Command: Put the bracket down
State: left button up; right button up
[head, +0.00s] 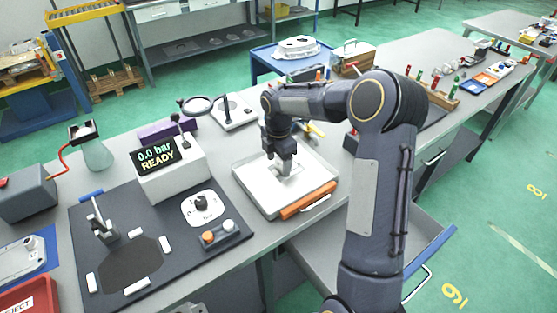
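My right gripper (285,157) points down over the pale tray (252,194) in the middle of the bench. A small light-grey piece, which looks like the bracket (287,169), shows at its fingertips, low over the tray floor. The fingers and the piece are too small and too alike in colour to tell whether the fingers are closed on it, or whether it touches the tray. My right arm covers the area right of the tray. My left gripper is not in view.
An orange-fronted bar (307,202) lies along the tray's front edge. Left of the tray stands a test box (170,168) reading "0.0 bar READY" on a dark mat (190,245). A magnifier (198,105) stands behind. An open drawer (345,262) juts out below the bench.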

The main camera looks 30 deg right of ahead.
aim_at(279, 160)
jog(key=shift+r, duration=0.1)
jog(key=s+a+r+m+t, duration=0.1)
jog(key=s+r+m, duration=0.3)
jog(key=r, duration=1.1)
jog(key=s+a+f+m+t+y, duration=0.1)
jog(key=s+a+m, duration=0.2)
jog(key=s+m, duration=0.2)
jog(key=s+a+f+m+t+y, duration=0.1)
jog(key=s+a+m, duration=0.3)
jog(key=s, duration=0.7)
jog(key=s+a+f+m+t+y, duration=0.1)
jog(key=s+a+f+m+t, duration=0.1)
jog(key=s+m, duration=0.5)
jog(key=shift+s+a+m+t+y, duration=0.3)
jog(key=shift+s+a+y, duration=0.1)
jog(key=shift+s+a, duration=0.55)
jog(key=shift+s+d, duration=0.1)
jog(key=shift+d, duration=0.05)
